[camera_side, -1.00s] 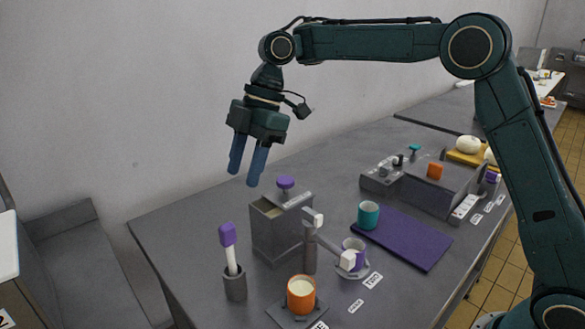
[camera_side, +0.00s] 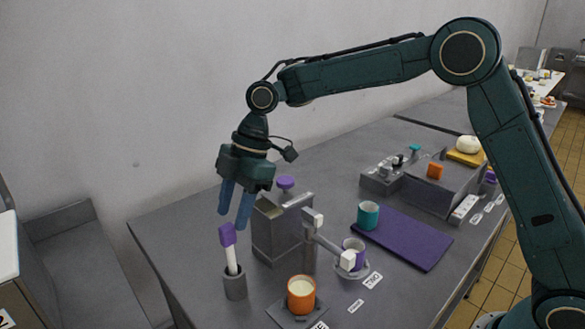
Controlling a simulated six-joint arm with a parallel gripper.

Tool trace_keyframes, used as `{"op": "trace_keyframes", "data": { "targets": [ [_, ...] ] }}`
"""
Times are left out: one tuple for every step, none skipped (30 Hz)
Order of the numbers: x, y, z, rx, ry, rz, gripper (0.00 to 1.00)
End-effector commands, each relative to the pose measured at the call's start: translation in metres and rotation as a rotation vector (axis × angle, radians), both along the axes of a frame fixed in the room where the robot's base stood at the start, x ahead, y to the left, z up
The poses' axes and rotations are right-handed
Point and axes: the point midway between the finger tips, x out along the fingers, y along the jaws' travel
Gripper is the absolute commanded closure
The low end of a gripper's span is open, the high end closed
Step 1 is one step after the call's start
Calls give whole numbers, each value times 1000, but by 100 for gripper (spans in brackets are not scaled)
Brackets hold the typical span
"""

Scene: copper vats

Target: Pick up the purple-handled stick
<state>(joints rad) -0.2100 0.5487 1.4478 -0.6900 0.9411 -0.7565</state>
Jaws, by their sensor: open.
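The purple-handled stick (camera_side: 229,248) stands nearly upright in a small grey cup (camera_side: 234,283) near the left front of the table. Its purple handle is at the top and its white shaft goes down into the cup, which hides the lower end. My gripper (camera_side: 233,222) is open and empty, with its blue fingers pointing down. In the picture the fingertips are just above and around the top of the purple handle. I cannot tell from this one view whether they touch it or are behind it.
A grey box-shaped vat (camera_side: 277,232) with a purple knob (camera_side: 285,182) stands right beside the stick. An orange cup (camera_side: 301,294) is at the front. The table's left edge is close to the stick.

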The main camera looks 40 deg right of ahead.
Motion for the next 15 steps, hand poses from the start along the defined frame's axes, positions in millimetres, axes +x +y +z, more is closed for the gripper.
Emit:
{"op": "trace_keyframes", "data": {
  "targets": [
    [0, 1, -2, 0, 0, 0, 56],
    [0, 1, -3, 0, 0, 0, 56],
    [0, 1, -3, -1, 0, 0, 56],
    [0, 1, -4, -1, 0, 0, 56],
    [0, 1, -4, -1, -1, 0, 56],
    [0, 1, -4, -1, 0, 0, 56],
    [0, 1, -4, -1, 0, 0, 56],
    [0, 2, -4, -1, 0, 0, 56],
    [0, 2, -5, -1, 1, 0, 56],
    [0, 2, -6, -1, 1, -1, 56],
    [-1, 3, -8, -1, 2, 0, 56],
    [-1, 4, -11, -1, 3, 0, 56],
    [-1, 5, -13, -1, 4, 1, 56],
    [-1, 7, -16, -1, 3, 0, 56],
    [-2, 8, -20, -2, 3, 1, 56]
  ]
}}
